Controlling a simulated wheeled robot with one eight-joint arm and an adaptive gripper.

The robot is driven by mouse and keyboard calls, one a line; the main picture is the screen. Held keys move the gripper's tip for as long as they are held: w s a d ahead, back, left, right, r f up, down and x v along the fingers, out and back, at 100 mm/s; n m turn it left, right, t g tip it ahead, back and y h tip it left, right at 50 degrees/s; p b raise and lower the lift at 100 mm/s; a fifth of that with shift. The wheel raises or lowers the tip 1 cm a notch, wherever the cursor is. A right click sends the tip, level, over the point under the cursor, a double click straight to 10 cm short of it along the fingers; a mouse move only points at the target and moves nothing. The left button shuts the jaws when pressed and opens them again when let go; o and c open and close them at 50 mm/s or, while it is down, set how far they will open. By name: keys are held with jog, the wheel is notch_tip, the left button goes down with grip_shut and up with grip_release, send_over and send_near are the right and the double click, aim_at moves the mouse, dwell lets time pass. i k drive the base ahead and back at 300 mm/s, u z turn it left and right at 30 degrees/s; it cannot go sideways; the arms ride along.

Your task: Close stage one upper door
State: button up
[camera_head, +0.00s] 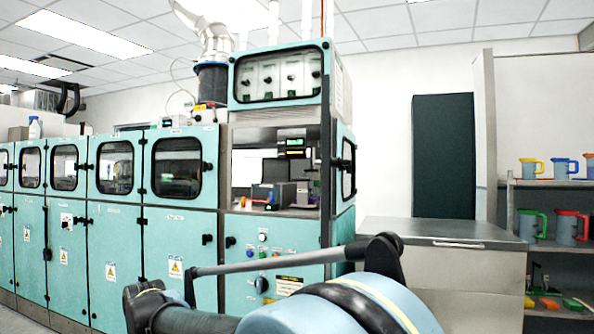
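A row of teal cabinet modules runs from the left edge to the centre. The upper bay (243,170) of the nearest module stands open, with equipment and a small green display (295,142) inside. A teal windowed panel (339,137) at the right of this bay is seen at a steep angle. It looks like the upper door swung open, though I cannot be sure it is not a side panel. The upper door (180,133) of the neighbouring module is shut. No stage label is readable. My arm fills the bottom foreground; my gripper is not in view.
A grey-topped counter (440,232) stands right of the open module. A shelf (560,245) with coloured jugs is at the far right. A dark panel (444,155) is on the back wall. Little floor is visible.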

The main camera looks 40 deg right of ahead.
aim_at(328, 162)
jog(key=u, duration=1.35)
jog(key=k, duration=1.65)
jog(key=z, duration=1.95)
jog(key=i, duration=1)
jog(key=u, duration=0.05)
